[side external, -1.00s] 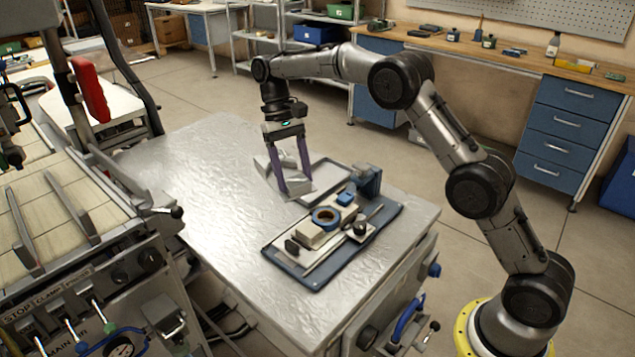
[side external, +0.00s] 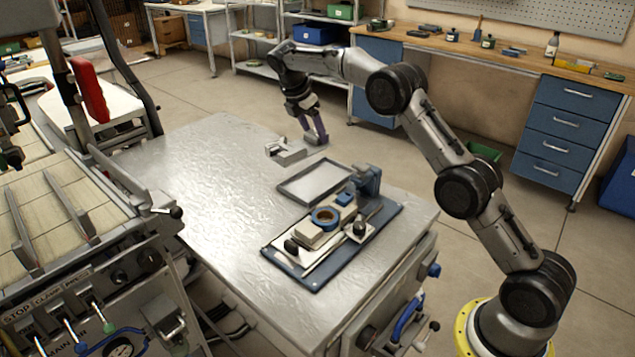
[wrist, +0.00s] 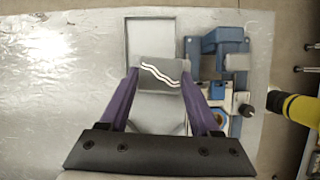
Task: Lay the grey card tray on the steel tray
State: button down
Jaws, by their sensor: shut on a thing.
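My gripper (side external: 317,139) is shut on the grey card tray (wrist: 160,73), a small flat grey piece with a white wavy mark, held between the purple fingertips. In the side view the held piece is small and mostly hidden by the fingers. The steel tray (side external: 294,188) is a shallow rimmed rectangle on the bench. It also shows in the wrist view (wrist: 128,45), with the card tray in front of it in the picture. In the side view my gripper is tilted and stands behind the steel tray, apart from it. The steel tray looks empty.
A light grey slotted block (side external: 287,152) stands by my gripper. A dark blue board (side external: 300,277) with a tape reel (side external: 325,216) and small parts lies in front of the steel tray, with a blue fixture (side external: 368,180) at its right. The bench's left part is clear.

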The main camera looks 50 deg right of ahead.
jog(key=w+d+f+n, duration=0.1)
jog(key=w+d+f, duration=0.1)
jog(key=d, duration=0.5)
send_near(332, 172)
jog(key=shift+s+d+f, duration=0.1)
jog(key=shift+s+d, duration=0.05)
jog(key=shift+d, duration=0.85)
jog(key=shift+f, duration=2.35)
jog(key=shift+f, duration=0.1)
jog(key=shift+c, duration=0.5)
grip_release()
